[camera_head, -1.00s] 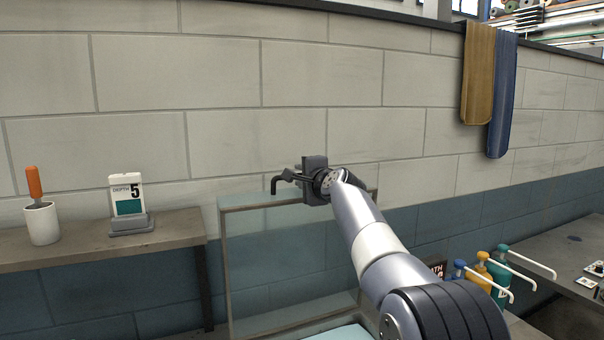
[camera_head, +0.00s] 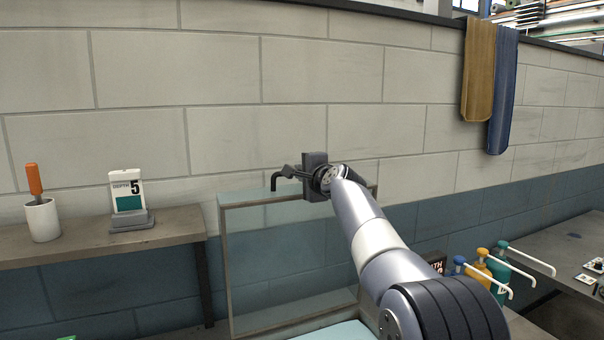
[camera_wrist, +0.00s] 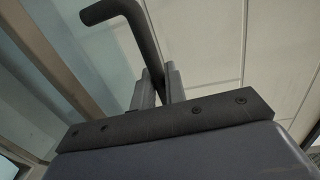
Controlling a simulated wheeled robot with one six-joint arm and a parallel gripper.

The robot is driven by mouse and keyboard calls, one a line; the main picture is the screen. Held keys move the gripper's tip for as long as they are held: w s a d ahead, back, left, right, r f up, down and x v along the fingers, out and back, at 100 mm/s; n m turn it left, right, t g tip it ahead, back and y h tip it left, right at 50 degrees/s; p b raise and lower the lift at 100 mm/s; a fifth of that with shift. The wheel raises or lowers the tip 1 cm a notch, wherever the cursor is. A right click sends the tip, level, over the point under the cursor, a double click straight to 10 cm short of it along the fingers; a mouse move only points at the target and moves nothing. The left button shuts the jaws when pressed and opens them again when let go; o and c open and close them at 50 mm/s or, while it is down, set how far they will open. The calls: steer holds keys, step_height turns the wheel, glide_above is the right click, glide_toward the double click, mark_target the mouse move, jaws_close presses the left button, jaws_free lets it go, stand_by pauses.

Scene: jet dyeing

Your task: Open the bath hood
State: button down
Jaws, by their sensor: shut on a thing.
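The bath hood (camera_head: 226,265) is a clear panel in a pale frame and stands nearly upright in front of the wall. Its dark bent handle (camera_head: 274,183) sticks out near the top edge. My gripper (camera_head: 292,173) is at the top of the hood, shut on this handle. In the wrist view the handle (camera_wrist: 112,10) runs down between the two fingers of my gripper (camera_wrist: 157,85). My arm hides the right part of the hood.
Pump bottles (camera_head: 483,268) stand at right by a dark table (camera_head: 560,262). Cloths (camera_head: 490,85) hang on the wall.

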steer(key=shift+f, duration=0.1)
steer(key=shift+s+d+f+b, duration=0.25)
steer(key=shift+s+b, duration=0.2)
steer(key=shift+b, duration=0.75)
steer(key=s+d+t+b, duration=0.2)
steer(key=s+b, duration=0.4)
steer(key=b, duration=0.4)
steer(key=shift+s+d+y+b, duration=0.35)
steer(key=shift+d+y, duration=0.05)
